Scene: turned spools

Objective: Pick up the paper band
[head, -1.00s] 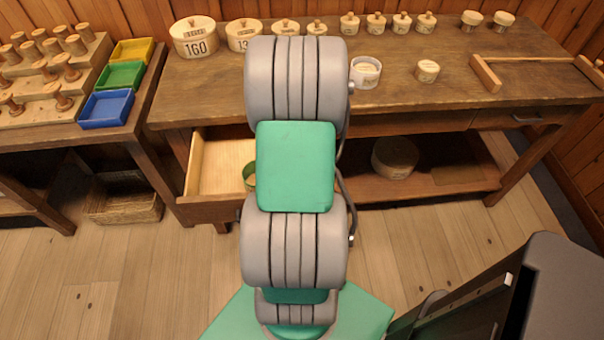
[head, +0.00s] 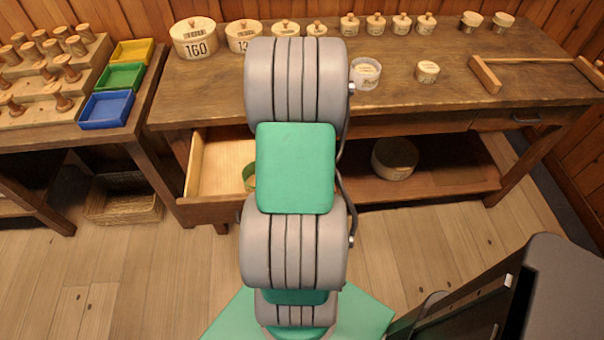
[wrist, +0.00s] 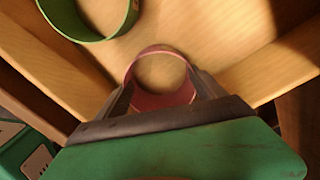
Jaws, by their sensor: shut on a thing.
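A dull red band (wrist: 160,98), a short open ring, stands at the tips of my gripper in the wrist view. My gripper (wrist: 162,80) is shut on it, with one dark finger against each side of its outside. Its lower part is partly hidden by the fingers and gripper body. A wider green band (wrist: 104,38) is beside it at upper left, apart from the fingers, and also shows in the head view (head: 249,177). Both bands are in the open wooden drawer (head: 208,165). My arm hides the red band and gripper in the head view.
Drawer walls (wrist: 275,68) rise close around my gripper. The workbench top (head: 420,115) above holds lidded round boxes (head: 195,40), a small tub (head: 365,74) and a wooden frame (head: 535,62). Colored trays (head: 107,108) and spools stand on the left table.

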